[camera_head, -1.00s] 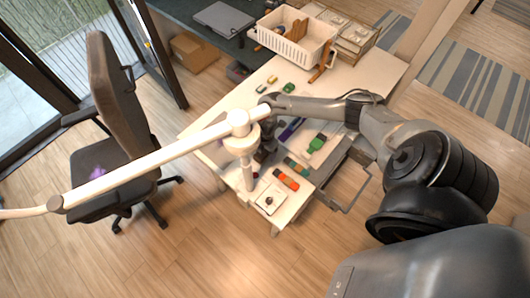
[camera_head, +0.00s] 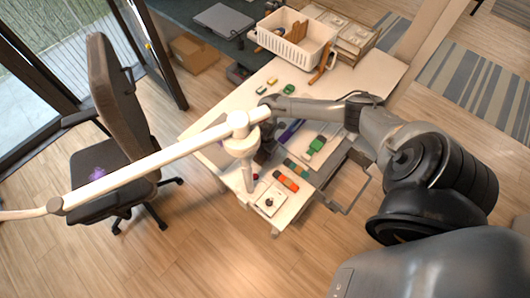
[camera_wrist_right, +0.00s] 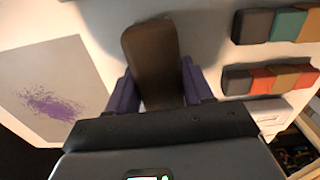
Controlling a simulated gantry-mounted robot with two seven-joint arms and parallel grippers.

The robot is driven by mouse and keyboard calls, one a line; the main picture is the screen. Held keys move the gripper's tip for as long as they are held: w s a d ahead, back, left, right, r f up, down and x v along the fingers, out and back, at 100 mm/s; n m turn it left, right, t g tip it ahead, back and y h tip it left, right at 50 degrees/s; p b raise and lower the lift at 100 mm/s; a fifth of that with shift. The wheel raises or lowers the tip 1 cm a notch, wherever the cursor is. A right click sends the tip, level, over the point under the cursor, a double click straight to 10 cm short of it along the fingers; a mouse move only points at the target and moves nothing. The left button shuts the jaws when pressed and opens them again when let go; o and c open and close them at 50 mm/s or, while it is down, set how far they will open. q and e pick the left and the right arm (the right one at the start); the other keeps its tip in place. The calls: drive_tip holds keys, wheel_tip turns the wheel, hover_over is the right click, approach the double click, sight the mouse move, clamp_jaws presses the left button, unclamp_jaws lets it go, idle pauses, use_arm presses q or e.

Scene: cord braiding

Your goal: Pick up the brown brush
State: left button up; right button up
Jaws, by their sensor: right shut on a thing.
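The brown brush (camera_wrist_right: 150,55) shows in the right wrist view as a dark brown, round-ended block standing out between two purple fingertips. My right gripper (camera_wrist_right: 158,85) is shut on it, with one finger on each side. In the head view my right gripper (camera_head: 266,150) is low over the work table (camera_head: 227,104), partly hidden behind a white jointed arm and its head. The brush cannot be made out there. Whether it touches the table is unclear. My left gripper is not in view.
A white jointed arm (camera_head: 150,160) crosses over the table. Coloured blocks (camera_head: 285,182) lie near the front, a green item (camera_head: 317,145) to the right. A white basket (camera_head: 297,38) stands at the back. A purple-speckled sheet (camera_wrist_right: 48,90) lies left of the brush.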

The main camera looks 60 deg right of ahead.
drive_tip(key=shift+r, duration=0.6)
wheel_tip(320, 180, up, 3)
drive_tip(key=shift+f+p, duration=0.2)
drive_tip(key=shift+p, duration=0.1)
drive_tip(key=s+d+r, duration=0.7)
drive_tip(key=s+d, duration=0.1)
drive_tip(key=shift+d, duration=0.3)
drive_tip(key=o, duration=0.4)
drive_tip(key=shift+c, duration=1.2)
